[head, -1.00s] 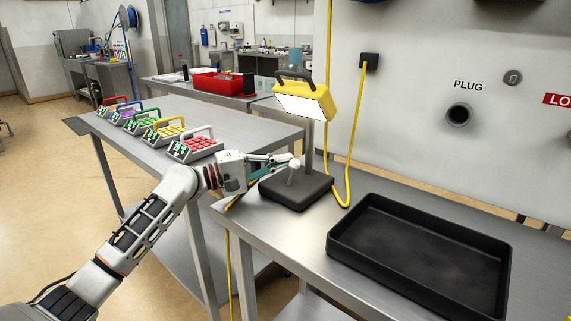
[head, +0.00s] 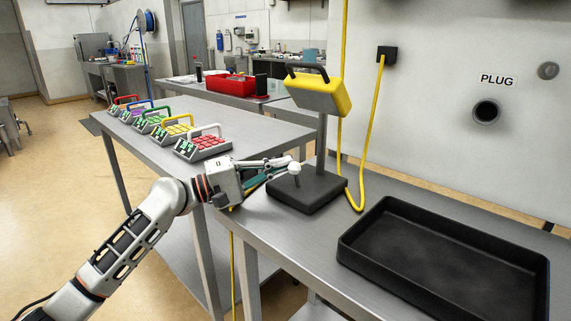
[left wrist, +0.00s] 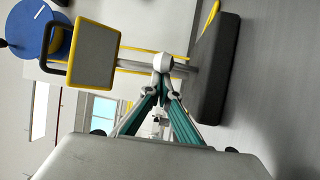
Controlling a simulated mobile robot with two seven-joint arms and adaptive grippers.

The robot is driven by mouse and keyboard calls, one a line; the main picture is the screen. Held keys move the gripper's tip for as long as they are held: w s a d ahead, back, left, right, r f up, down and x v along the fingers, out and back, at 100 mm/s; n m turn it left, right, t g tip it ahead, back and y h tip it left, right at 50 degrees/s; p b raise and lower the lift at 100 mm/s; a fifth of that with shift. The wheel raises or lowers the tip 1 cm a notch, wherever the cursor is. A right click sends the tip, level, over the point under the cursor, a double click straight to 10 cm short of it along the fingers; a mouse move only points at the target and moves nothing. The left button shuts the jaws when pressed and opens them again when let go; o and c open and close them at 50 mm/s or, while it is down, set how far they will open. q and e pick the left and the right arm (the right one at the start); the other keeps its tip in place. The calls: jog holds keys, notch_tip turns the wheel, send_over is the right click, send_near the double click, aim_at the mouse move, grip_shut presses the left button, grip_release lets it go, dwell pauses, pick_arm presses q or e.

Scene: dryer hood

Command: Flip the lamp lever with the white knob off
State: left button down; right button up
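The yellow lamp (head: 320,92) stands on a black base (head: 307,193) on the steel table, and its panel is grey and unlit. The lever's white knob (head: 294,168) sticks up from the base. It also shows in the left wrist view (left wrist: 163,62), with the lamp's grey panel (left wrist: 92,52) to its left. My left gripper (head: 283,165) reaches in from the left with its fingertips right at the knob. In the left wrist view, its teal fingers (left wrist: 160,84) converge with the tips together just below the knob. Whether they touch it is unclear. My right gripper is out of view.
A black tray (head: 358,240) lies to the right of the lamp on the same table. A yellow cable (head: 372,120) runs from a wall socket down behind the base. Several keypad boxes with coloured handles (head: 203,148) stand on the table at the left.

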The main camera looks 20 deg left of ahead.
pick_arm(q)
jog(key=shift+s+d+f, duration=0.1)
jog(key=v, duration=1.2)
dwell(0.5)
